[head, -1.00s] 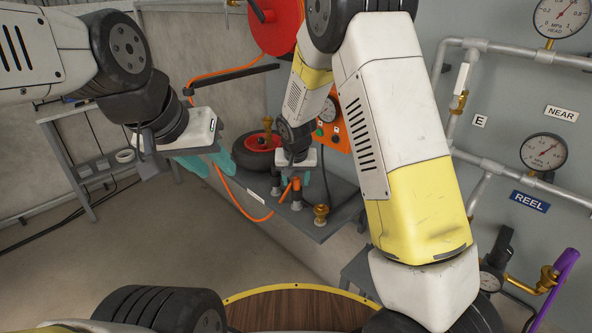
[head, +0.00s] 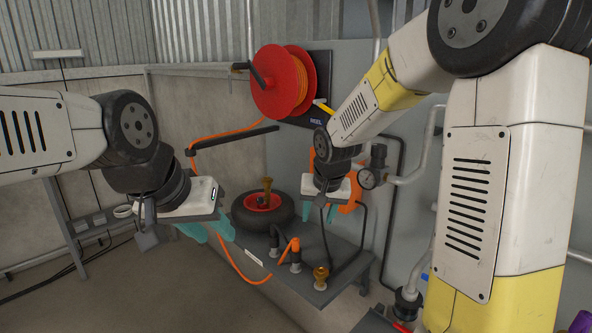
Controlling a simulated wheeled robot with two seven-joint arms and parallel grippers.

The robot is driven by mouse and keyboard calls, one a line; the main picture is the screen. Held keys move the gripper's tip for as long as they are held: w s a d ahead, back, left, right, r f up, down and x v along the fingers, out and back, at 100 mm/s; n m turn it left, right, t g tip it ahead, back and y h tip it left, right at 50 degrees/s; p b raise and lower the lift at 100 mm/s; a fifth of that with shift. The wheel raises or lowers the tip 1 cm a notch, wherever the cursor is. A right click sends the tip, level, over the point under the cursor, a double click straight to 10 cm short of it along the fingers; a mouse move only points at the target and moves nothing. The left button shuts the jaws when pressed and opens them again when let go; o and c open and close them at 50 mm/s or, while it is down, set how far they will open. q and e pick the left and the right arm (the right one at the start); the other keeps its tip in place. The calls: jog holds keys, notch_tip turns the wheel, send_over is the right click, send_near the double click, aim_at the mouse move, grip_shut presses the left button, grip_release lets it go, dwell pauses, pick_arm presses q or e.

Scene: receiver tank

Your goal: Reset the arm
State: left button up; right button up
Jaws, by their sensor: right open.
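My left gripper (head: 207,232), with teal fingers under a white body, hangs left of the tyre, in front of the wall. It appears empty, but its finger gap is unclear. My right gripper (head: 318,212) is open above the grey shelf, right of the tyre. Its teal fingers point down with nothing visible between them. Both arms are raised and bent. My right arm's large white and yellow links fill the right of the head view and hide much of the wall behind.
The grey shelf (head: 335,258) carries a black tyre with a red hub (head: 244,218), an orange hose end (head: 291,246) and a brass fitting (head: 320,275). A red hose reel (head: 277,85) hangs on the wall above. Pipes run behind my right arm. Floor at lower left is clear.

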jog(key=s+d+r, duration=0.2)
jog(key=s+r, duration=0.1)
jog(key=s, duration=0.4)
jog(key=s+d+r+t, duration=0.1)
jog(key=s+d+r, duration=0.2)
jog(key=s, duration=0.5)
jog(key=s+d+r+n+y, duration=0.1)
jog(key=s+d+r, duration=0.2)
jog(key=s, duration=0.4)
jog(key=shift+s+d+r+t, duration=0.25)
jog(key=shift+s+r+t, duration=0.05)
jog(key=shift+r, duration=0.55)
pick_arm(q)
jog(key=shift+o, duration=0.4)
